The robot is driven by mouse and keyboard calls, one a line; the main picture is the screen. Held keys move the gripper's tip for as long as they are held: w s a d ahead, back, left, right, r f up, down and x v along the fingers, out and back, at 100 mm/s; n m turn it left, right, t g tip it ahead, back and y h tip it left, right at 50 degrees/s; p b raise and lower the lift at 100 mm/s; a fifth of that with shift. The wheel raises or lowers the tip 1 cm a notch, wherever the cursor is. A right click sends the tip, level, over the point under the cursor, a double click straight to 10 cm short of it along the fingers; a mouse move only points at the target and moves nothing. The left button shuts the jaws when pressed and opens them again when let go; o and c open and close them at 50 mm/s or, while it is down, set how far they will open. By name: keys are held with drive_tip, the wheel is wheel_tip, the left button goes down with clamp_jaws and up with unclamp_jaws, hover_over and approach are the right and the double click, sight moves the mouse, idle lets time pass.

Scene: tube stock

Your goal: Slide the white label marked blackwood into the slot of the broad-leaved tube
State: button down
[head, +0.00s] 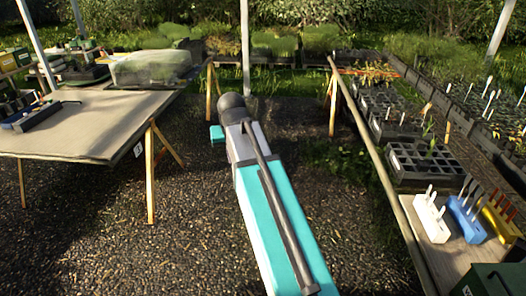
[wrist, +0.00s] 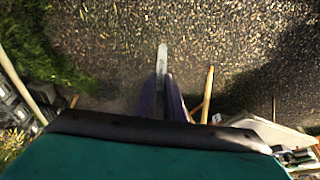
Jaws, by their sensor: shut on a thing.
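My gripper (wrist: 162,88) is shut on a narrow white label (wrist: 162,58), whose far end sticks out beyond the fingertips over the gravel. Any writing on the label is too small to read. In the head view my arm reaches forward over the gravel, and the fingers and label are hidden. A black tray (head: 412,165) on the right bench holds square tubes, with a small upright plant (head: 431,135) in it. I cannot tell whether this is the broad-leaved tube, and no slot can be made out.
White (head: 431,218), blue (head: 466,218) and yellow (head: 500,222) blocks holding upright labels stand on the right bench's near end. A table (head: 95,125) stands at the left with a clear cover (head: 150,68) on it. Gravel (head: 130,245) between table and bench is open.

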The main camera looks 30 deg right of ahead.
drive_tip(key=s+a+n+y, duration=0.1)
drive_tip(key=a+n, duration=0.2)
drive_tip(key=a, duration=0.8)
drive_tip(key=shift+s+r, duration=0.15)
drive_tip(key=shift+r, duration=0.3)
